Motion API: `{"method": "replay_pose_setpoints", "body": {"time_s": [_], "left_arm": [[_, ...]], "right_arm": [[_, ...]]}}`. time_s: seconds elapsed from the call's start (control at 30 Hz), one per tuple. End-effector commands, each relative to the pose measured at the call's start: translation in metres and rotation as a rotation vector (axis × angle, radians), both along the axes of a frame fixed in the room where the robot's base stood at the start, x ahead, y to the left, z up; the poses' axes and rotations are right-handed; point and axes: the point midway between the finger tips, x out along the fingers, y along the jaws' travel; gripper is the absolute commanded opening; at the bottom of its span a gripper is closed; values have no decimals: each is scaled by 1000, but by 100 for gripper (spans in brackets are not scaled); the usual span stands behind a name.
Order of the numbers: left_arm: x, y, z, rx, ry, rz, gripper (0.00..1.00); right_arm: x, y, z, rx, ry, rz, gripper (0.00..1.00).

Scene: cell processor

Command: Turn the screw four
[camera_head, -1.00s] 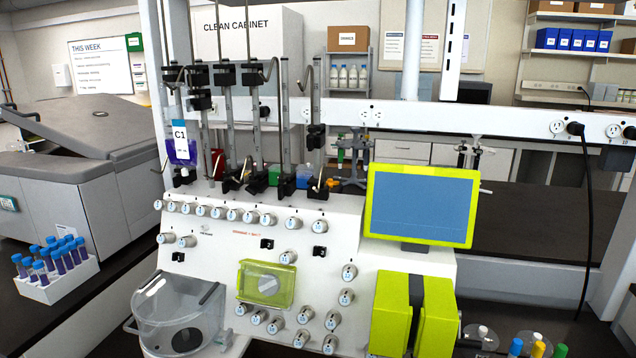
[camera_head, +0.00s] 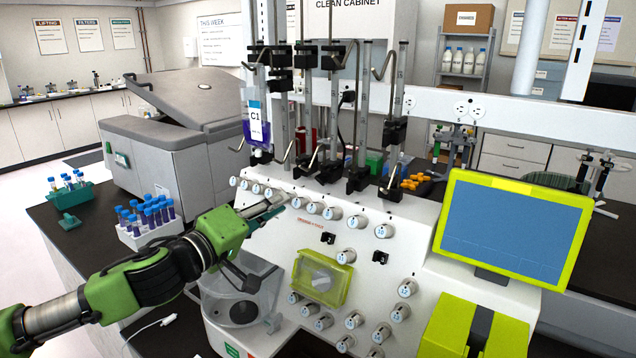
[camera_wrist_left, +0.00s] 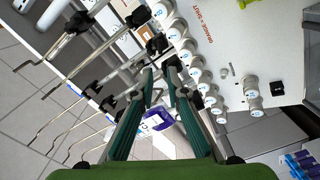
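The numbered knobs form a row along the top of the white cell processor panel (camera_head: 410,262). The fourth knob from the left (camera_head: 268,192) is a small silver cylinder with a pale face; its number is too small to read. My left gripper (camera_head: 276,207) reaches over the panel from the left, its fingertips close to the fourth and fifth knobs. In the left wrist view its two dark green fingers (camera_wrist_left: 160,80) stand apart with nothing held between them. The row of knobs (camera_wrist_left: 187,48) runs just right of the fingertips. My right gripper is not in view.
A hanging bag labelled C1 (camera_head: 255,127) and several metal rods with black clamps stand behind the row. A clear bowl (camera_head: 243,285) sits below my arm. A yellow-green window (camera_head: 320,278) and more knobs are lower on the panel. A rack of blue-capped tubes (camera_head: 137,240) stands left.

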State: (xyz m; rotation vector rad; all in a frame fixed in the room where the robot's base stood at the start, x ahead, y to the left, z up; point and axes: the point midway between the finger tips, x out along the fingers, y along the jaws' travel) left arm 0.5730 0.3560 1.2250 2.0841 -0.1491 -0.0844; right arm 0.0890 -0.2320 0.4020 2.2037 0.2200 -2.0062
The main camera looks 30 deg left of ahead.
Motion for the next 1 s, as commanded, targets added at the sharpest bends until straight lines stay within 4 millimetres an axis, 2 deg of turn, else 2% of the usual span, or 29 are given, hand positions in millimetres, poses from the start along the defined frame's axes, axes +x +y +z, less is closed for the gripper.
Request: {"method": "replay_pose_setpoints", "body": {"time_s": [0.1, 0.33, 0.77, 1.0], "left_arm": [[7, -1, 2, 2, -4, 0, 14], [20, -1, 3, 7, -5, 5, 14], [44, -4, 4, 2, -4, 4, 14], [65, -6, 5, 0, -4, 6, 14]], "right_arm": [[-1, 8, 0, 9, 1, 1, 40], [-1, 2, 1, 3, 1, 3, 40], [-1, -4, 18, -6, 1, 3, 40], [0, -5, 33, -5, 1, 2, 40]]}}
